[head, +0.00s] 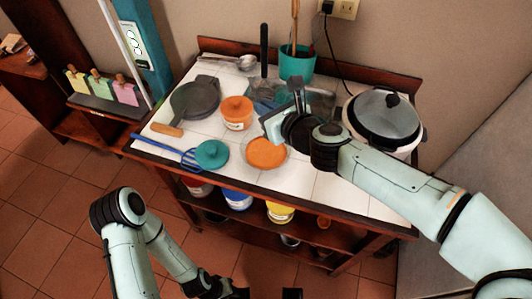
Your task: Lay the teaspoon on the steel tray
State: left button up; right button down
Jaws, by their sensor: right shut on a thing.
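My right gripper (284,100) is over the back middle of the white-topped table, in front of the teal pot. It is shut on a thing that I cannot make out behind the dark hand. A grey steel tray (321,103) lies behind and beneath this gripper, partly covered by it. I cannot tell whether the held thing touches the tray. A silvery spoon-like utensil (246,62) lies at the table's back left; I cannot tell whether it is the teaspoon. My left gripper (267,293) is low at the bottom edge, away from the table, its dark fingers apart.
A teal utensil pot (297,62) stands behind; a lidded cooker (383,119) stands right.

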aim_at(279, 91)
jog(key=i+j, duration=0.1)
jog(key=j, duration=0.4)
jog(key=i+j+z, duration=0.1)
jog(key=j, duration=0.45)
jog(key=i+j, duration=0.15)
jog(key=j, duration=0.35)
